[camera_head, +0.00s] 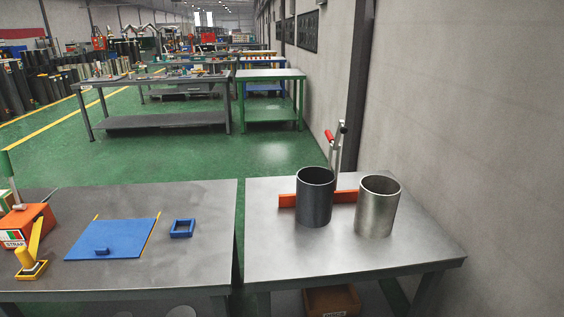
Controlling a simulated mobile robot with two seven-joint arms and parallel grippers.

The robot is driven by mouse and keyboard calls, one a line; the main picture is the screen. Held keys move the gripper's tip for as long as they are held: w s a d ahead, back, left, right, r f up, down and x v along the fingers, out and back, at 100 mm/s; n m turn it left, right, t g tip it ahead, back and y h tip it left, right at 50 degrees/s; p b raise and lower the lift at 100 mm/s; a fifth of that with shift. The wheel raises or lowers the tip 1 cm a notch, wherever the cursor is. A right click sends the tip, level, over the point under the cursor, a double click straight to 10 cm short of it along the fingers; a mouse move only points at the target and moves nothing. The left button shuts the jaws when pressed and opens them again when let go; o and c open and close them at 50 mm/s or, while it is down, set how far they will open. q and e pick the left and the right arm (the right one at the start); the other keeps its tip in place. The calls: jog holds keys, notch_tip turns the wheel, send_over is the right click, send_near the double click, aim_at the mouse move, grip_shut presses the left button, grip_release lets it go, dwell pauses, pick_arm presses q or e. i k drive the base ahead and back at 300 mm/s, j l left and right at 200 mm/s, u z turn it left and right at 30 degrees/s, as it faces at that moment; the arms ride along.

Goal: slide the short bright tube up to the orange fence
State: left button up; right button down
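The bright tube (377,210) is a silvery, open-topped cylinder standing upright on the right-hand table (300,253). A dark grey tube (314,201) of similar apparent height stands upright to its left and slightly farther back. The orange fence (345,196) is a low bar lying across the table behind the tubes. The dark tube hides its middle, and its right end meets the bright tube's left edge in the picture. I cannot tell whether either tube touches the fence. Neither of my grippers is in view.
A red-handled clamp (335,150) rises behind the fence. The grey wall runs close along the right. The table front is clear. The left table holds a blue mat (115,240), a blue frame (182,228) and an orange box (28,224). A gap separates the tables.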

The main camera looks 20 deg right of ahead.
aim_at(379, 196)
jog(key=z, duration=1.3)
